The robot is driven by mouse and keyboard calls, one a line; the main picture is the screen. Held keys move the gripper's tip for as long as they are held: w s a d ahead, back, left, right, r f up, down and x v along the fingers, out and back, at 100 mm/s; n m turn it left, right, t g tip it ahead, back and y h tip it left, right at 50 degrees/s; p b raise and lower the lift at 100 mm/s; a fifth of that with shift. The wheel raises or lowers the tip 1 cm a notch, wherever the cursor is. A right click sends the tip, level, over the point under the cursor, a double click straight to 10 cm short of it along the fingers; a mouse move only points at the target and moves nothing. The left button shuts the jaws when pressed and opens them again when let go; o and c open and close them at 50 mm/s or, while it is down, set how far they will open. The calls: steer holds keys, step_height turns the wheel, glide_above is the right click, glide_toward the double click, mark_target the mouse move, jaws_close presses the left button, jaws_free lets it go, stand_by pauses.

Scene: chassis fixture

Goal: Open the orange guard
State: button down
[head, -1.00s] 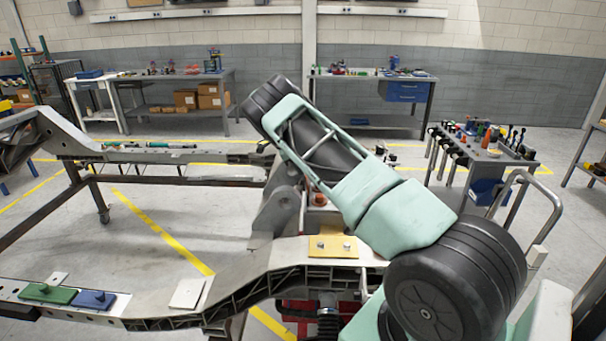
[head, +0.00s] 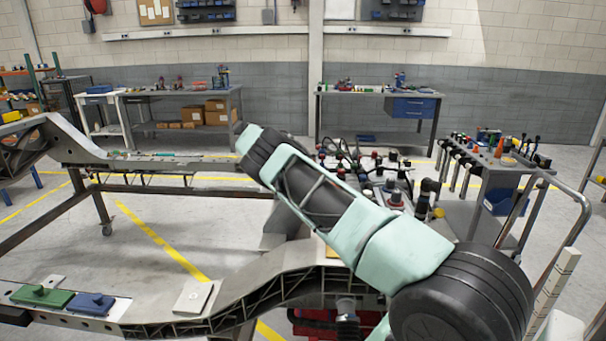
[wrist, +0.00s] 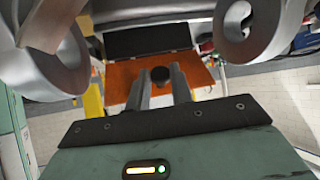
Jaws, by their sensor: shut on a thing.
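The orange guard (wrist: 125,80) shows in the wrist view as an orange panel beyond my fingers, below a dark strip. A round black knob (wrist: 160,74) stands in front of it. My gripper (wrist: 161,84) has its two grey fingers close around the knob and is shut on it. In the head view my arm crosses the middle and hides the gripper and the guard.
A grey chassis rail (head: 255,290) runs across the front, with a green block (head: 42,298), a blue block (head: 92,304) and a pale plate (head: 192,297) on it. A tool cart (head: 495,170) stands at the right. Large metal rings (wrist: 250,30) flank the gripper.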

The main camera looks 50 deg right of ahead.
steer(key=c, duration=1.3)
jaws_free()
steer(key=shift+o, duration=0.2)
steer(key=p+v, duration=0.4)
steer(key=v, duration=0.3)
steer(key=shift+r, duration=0.2)
steer(key=shift+a, duration=0.2)
steer(key=shift+w, duration=0.1)
